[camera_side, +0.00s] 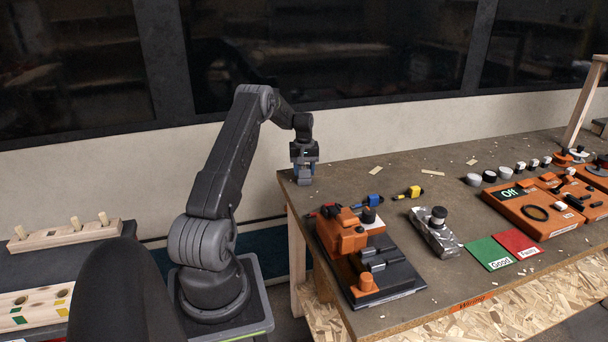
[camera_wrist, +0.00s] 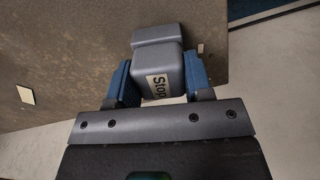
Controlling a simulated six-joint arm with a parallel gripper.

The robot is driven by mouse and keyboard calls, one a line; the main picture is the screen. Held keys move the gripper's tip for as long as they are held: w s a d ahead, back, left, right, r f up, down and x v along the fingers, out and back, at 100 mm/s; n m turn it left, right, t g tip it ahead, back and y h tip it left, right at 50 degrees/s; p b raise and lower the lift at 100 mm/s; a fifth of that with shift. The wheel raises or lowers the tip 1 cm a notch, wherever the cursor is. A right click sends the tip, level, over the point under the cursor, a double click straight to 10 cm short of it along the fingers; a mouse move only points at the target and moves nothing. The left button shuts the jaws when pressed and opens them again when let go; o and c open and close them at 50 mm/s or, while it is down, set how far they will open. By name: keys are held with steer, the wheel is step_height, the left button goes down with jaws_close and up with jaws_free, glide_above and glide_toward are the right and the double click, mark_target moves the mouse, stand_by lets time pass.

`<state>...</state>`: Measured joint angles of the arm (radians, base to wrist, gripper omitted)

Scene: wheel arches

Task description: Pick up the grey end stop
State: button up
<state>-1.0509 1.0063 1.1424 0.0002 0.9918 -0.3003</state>
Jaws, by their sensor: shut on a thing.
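The grey end stop (camera_wrist: 158,62) is a rounded grey block with a white "Stop" label, seen in the wrist view. My gripper (camera_wrist: 161,84) is shut on it, with one blue finger pad on each side. In the side view my gripper (camera_side: 304,168) points down at the far left corner of the table, and the grey end stop (camera_side: 305,181) shows below its fingers. I cannot tell whether the end stop touches the table top.
The table (camera_side: 445,183) edge lies close beside my gripper. An orange and black machine (camera_side: 352,245) stands toward the front. Blue and yellow pieces (camera_side: 375,198), a silver block (camera_side: 435,232), green (camera_side: 490,253) and red (camera_side: 517,243) cards and orange panels (camera_side: 533,212) lie further right.

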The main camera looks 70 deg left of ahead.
steer(key=shift+r, duration=0.1)
step_height(320, 180, up, 10)
steer(key=shift+f, duration=0.1)
stand_by(0.5)
